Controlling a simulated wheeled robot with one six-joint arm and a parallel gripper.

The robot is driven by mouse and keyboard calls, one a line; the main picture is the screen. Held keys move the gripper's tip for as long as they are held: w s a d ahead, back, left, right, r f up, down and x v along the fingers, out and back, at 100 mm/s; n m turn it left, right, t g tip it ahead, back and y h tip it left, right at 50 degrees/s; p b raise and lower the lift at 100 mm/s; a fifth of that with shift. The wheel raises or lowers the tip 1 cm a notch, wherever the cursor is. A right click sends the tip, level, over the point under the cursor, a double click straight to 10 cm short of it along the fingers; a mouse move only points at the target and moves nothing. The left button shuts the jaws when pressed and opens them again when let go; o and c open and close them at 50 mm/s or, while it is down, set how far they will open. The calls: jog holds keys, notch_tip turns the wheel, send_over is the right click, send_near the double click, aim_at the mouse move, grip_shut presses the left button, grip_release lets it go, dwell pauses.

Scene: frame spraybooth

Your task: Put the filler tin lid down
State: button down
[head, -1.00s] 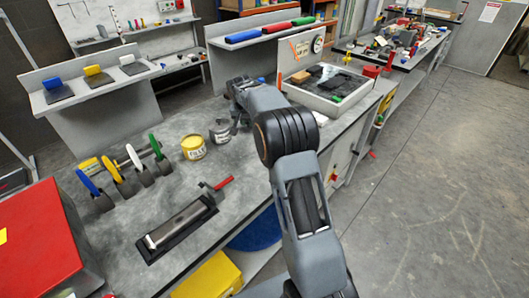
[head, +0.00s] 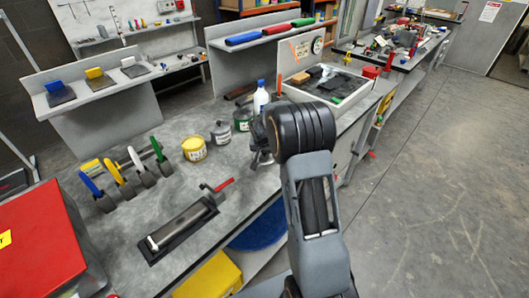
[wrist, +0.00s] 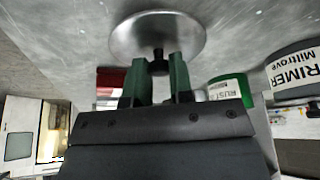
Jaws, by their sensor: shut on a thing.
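My gripper (wrist: 158,82) is shut on the dark knob of a round silver lid (wrist: 157,36), seen in the wrist view. The lid is close to the grey bench top; I cannot tell whether it touches. In the head view my gripper (head: 262,157) is over the bench, right of the tins and partly hidden by my arm; the lid does not show clearly there. The yellow tin (head: 194,149) stands on the bench to the left of my gripper.
A grey primer tin (head: 221,133), a green-labelled tin (head: 242,120) and a white bottle (head: 261,98) stand behind and left of my gripper. A shallow tray (head: 350,92) sits at right. A long tool in a dark holder (head: 180,228) lies in front. Bare bench lies between.

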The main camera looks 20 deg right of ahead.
jog(key=shift+f, duration=0.35)
jog(key=shift+f, duration=0.15)
jog(key=c, duration=1)
grip_release()
